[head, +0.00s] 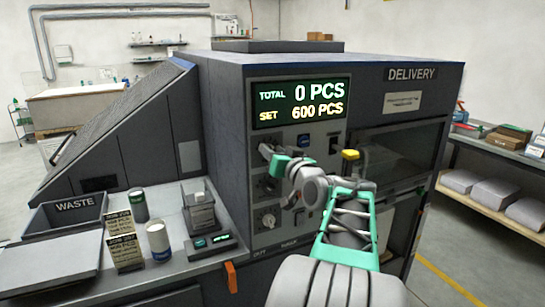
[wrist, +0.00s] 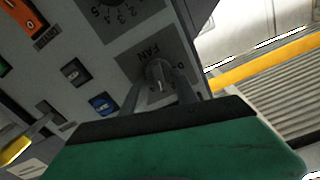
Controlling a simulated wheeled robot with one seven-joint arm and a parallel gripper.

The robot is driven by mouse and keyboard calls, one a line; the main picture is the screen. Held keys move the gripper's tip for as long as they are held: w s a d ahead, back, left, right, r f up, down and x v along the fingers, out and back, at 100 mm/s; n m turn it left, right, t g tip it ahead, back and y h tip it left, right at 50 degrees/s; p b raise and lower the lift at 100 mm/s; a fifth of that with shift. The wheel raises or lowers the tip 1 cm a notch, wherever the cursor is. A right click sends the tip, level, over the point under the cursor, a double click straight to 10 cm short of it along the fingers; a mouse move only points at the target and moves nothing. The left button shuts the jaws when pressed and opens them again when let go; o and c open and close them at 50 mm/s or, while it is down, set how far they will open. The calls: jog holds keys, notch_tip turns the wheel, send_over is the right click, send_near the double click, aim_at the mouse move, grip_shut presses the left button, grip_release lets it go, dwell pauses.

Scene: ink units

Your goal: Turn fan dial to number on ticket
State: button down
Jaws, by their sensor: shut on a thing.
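The fan dial (wrist: 157,72) is a grey knob on a dark plate marked FAN in the wrist view. My gripper (wrist: 162,92) has its two fingers on either side of this knob and is shut on it. The number scale around the knob is mostly hidden or too dim to read. In the head view, my gripper (head: 270,155) reaches the upper dial area of the dark machine's panel, with its teal part covering much of that area. Two cream paper tickets (head: 117,222) (head: 126,252) stand on the left counter; their small print is not fully readable.
The display (head: 300,103) reads TOTAL 0 PCS, SET 600 PCS. Other dials (head: 268,220) sit lower on the panel. A blue button (wrist: 102,103) and a yellow knob (head: 350,154) are close to my gripper. A waste bin (head: 66,212) and jars (head: 158,241) stand on the left counter.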

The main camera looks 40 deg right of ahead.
jog(key=m, duration=0.5)
jog(key=shift+d+f+m, duration=0.1)
jog(key=shift+d+m, duration=0.1)
jog(key=shift+m, duration=0.2)
dwell(0.4)
jog(key=c, duration=0.9)
grip_release()
jog(key=shift+s, duration=0.15)
jog(key=b+v, duration=0.2)
jog(key=v, duration=0.5)
jog(key=shift+s+a+b, duration=0.15)
jog(key=shift+s+b, duration=0.15)
